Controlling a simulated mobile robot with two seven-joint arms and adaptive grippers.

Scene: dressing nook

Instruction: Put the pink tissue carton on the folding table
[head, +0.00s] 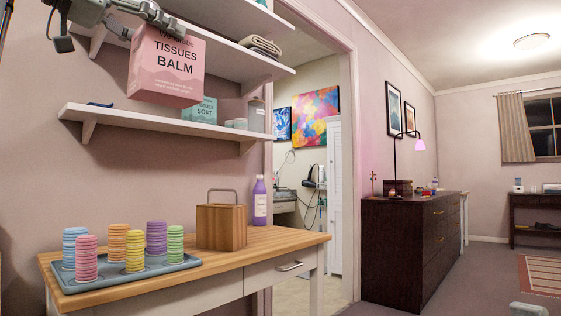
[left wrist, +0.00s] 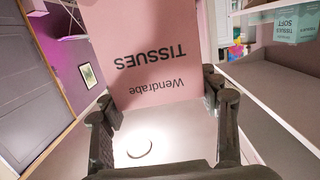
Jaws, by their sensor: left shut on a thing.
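The pink tissue carton (head: 166,70) is at the upper left of the head view, lettered "TISSUES BALM". It is held up in front of the wall shelves, clear of the wooden-topped table below. My left gripper (head: 158,18) is shut on its upper part. In the left wrist view the carton (left wrist: 150,55) sits between the two dark fingers (left wrist: 160,98), its lettering upside down. The carton hides part of the shelves behind. I cannot make out a folding table in either view.
The lower shelf (head: 150,117) holds a teal tissue box (head: 200,109) and a grey canister (head: 257,115). The wooden-topped table (head: 290,238) bears a tray of coloured stacks, a wooden caddy (head: 221,226) and a purple bottle (head: 260,203).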

